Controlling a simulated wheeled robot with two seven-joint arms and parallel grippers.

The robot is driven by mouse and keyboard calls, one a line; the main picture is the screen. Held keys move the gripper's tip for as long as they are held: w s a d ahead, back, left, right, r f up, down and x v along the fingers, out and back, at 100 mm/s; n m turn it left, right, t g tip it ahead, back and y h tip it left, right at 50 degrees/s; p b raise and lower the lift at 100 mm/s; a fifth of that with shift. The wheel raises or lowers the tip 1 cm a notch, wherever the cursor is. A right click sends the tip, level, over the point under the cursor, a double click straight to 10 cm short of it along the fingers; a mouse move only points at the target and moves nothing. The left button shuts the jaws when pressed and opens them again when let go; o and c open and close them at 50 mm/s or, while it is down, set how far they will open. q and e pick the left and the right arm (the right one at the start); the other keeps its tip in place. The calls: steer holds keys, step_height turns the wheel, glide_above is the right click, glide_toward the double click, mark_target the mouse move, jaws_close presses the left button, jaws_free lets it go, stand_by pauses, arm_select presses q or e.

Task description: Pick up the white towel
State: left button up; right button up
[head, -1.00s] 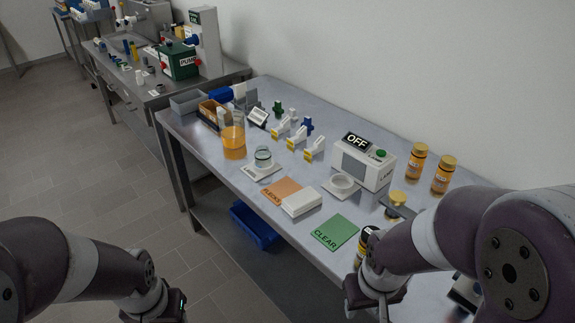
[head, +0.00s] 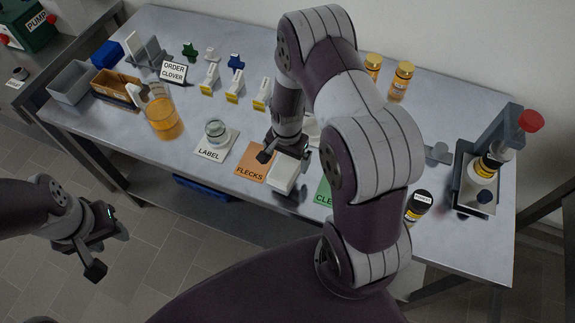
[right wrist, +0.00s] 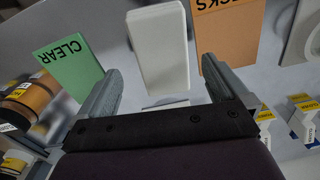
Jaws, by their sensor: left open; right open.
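The white towel (head: 284,174) is a folded white block lying on the metal table, between the orange FLECKS card and the green CLEAR card. It also shows in the right wrist view (right wrist: 160,45), beyond and between the fingers. My right gripper (head: 284,156) is open and empty, close to the towel's far end; its fingers (right wrist: 160,84) spread wider than the towel. I cannot tell its height above the table. My left gripper (head: 108,250) is open and empty, off the table's front edge above the floor.
The FLECKS card (head: 250,168) lies left of the towel, and the CLEAR card (head: 323,192) right of it, partly behind my arm. A glass dish (head: 216,132) and a beaker of orange liquid (head: 162,118) stand further left. A dark-capped bottle (head: 417,206) stands at the right.

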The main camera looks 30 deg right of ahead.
mark_target(286, 166)
step_height(286, 166, down, 3)
steer(key=shift+r, duration=0.15)
steer(key=shift+w+a+f, duration=0.15)
steer(key=shift+w+f, duration=0.1)
steer(key=shift+c, duration=0.3)
steer(key=shift+s, duration=0.15)
steer(key=c, duration=0.6)
steer(key=shift+r, duration=0.1)
steer(key=c, duration=0.4)
arm_select(q)
steer(key=shift+w+a+r, duration=0.15)
steer(key=shift+w+r, duration=0.1)
steer(key=shift+r, duration=0.05)
arm_select(e)
steer(key=shift+c, duration=0.2)
